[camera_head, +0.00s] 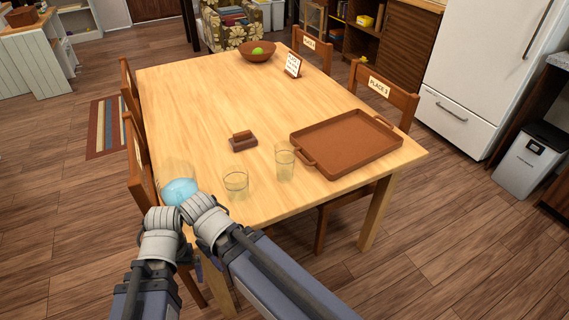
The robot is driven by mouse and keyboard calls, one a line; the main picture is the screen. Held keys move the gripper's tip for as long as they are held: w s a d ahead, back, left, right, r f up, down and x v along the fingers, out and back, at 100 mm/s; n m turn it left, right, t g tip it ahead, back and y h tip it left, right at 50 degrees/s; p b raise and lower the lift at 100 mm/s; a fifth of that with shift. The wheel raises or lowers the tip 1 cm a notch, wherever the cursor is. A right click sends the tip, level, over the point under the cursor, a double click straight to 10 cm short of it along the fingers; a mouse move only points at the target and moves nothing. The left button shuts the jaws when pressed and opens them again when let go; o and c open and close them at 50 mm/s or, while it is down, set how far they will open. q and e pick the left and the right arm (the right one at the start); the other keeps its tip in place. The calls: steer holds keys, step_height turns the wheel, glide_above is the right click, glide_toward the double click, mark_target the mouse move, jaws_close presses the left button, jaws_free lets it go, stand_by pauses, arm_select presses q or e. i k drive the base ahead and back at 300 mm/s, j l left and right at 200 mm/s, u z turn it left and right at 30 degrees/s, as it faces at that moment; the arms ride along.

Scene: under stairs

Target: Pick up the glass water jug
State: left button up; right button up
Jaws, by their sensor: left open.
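The glass water jug (180,190) stands at the near left corner of the table (195,110). Its clear upper part is faint, and light blue shows low in it. My left gripper (186,208) is at the near side of the jug, close in front of it in the picture. Its fingers are mostly hidden by my own grey arm links, and I cannot tell whether they touch the jug. The jug's base is partly covered by the arm. My right gripper cannot be made out.
Two clear glasses (236,184) (285,162) stand right of the jug. A small brown block-like item (243,141) lies behind them. A brown tray (346,143) fills the right side. A bowl (257,52) and a sign (293,65) are at the back. The table's left middle is clear.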

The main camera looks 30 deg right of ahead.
mark_target(175, 180)
steer(key=j, duration=0.7)
steer(key=k+j+z, duration=0.1)
steer(key=j, duration=1.2)
steer(key=k+z, duration=0.05)
